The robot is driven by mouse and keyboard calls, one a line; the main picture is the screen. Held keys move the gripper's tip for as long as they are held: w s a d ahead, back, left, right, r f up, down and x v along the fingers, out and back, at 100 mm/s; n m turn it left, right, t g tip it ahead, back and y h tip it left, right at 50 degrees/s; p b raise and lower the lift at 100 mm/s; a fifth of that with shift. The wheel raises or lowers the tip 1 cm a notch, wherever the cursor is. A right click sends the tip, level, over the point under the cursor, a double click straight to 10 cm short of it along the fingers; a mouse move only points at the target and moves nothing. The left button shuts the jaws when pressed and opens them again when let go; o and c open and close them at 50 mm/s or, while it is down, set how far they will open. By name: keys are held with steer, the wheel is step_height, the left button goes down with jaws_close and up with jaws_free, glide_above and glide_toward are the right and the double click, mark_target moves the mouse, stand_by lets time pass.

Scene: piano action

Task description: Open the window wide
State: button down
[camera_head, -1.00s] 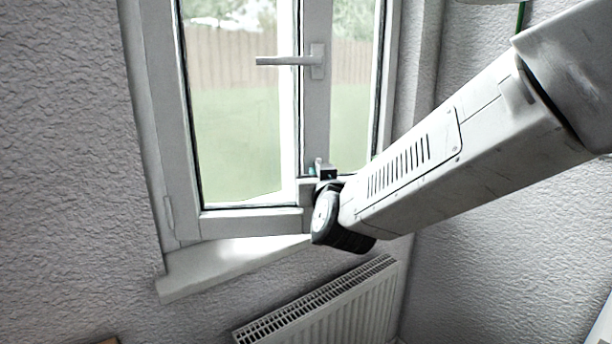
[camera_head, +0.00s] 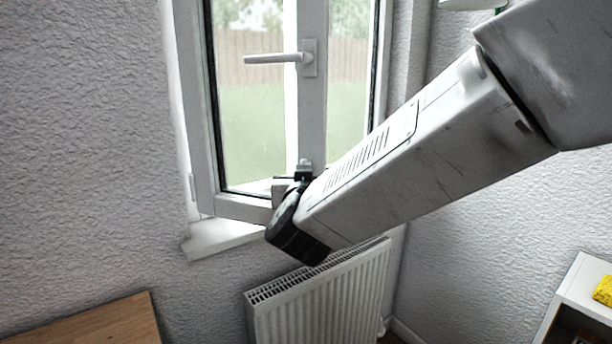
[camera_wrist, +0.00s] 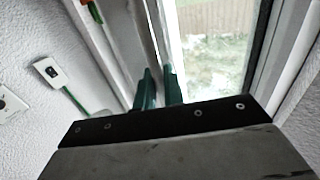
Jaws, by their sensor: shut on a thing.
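The white window sash (camera_head: 313,115) stands ajar, swung inward from its left side. Its lever handle (camera_head: 278,58) lies horizontal, pointing left. My gripper (camera_head: 303,174) is at the lower right corner of the sash, below the handle, partly hidden behind my wrist. In the wrist view, the green fingers of my gripper (camera_wrist: 158,82) are close together at the white sash edge, shut on it; the exact contact is hard to see. The white sill (camera_head: 222,238) shows below the sash.
A white radiator (camera_head: 325,300) is on the wall under the window. A wooden tabletop (camera_head: 95,322) is at the lower left. A white shelf unit (camera_head: 572,292) with a yellow thing (camera_head: 604,290) stands at the right. The wall left of the window is bare.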

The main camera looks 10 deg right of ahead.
stand_by(0.3)
steer(key=c, duration=1.6)
jaws_free()
steer(key=shift+o, duration=0.2)
steer(key=s+a, duration=0.1)
steer(key=s, duration=0.6)
steer(key=shift+s, duration=0.35)
